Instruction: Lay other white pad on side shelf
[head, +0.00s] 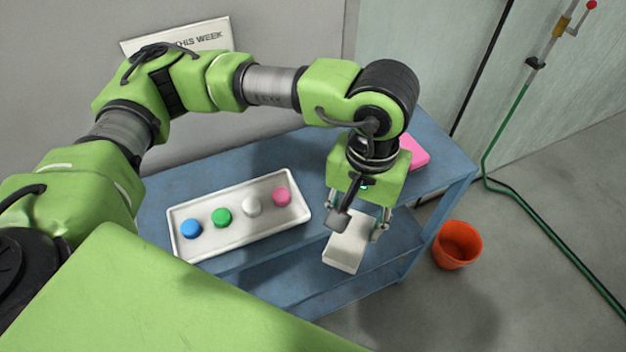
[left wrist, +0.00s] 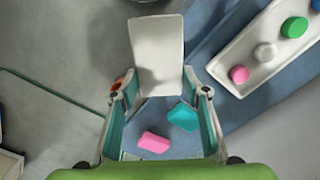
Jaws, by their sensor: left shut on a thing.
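The white pad (head: 347,246) is a flat block held at the tips of my left gripper (head: 358,222), above the front right edge of the blue side shelf (head: 155,192). In the left wrist view the white pad (left wrist: 157,50) sticks out beyond the fingertips of my left gripper (left wrist: 158,92), with a finger on each side. A pink pad (head: 416,153) lies on the shelf top behind the gripper. The left wrist view also shows a teal pad (left wrist: 183,116) beside the pink pad (left wrist: 154,142). My right gripper is out of view.
A white tray (head: 232,240) with blue, green, white and pink round pieces stands on the shelf's left part. The shelf has a lower board (head: 385,262). An orange bucket (head: 457,245) stands on the floor to the right. A wall is behind.

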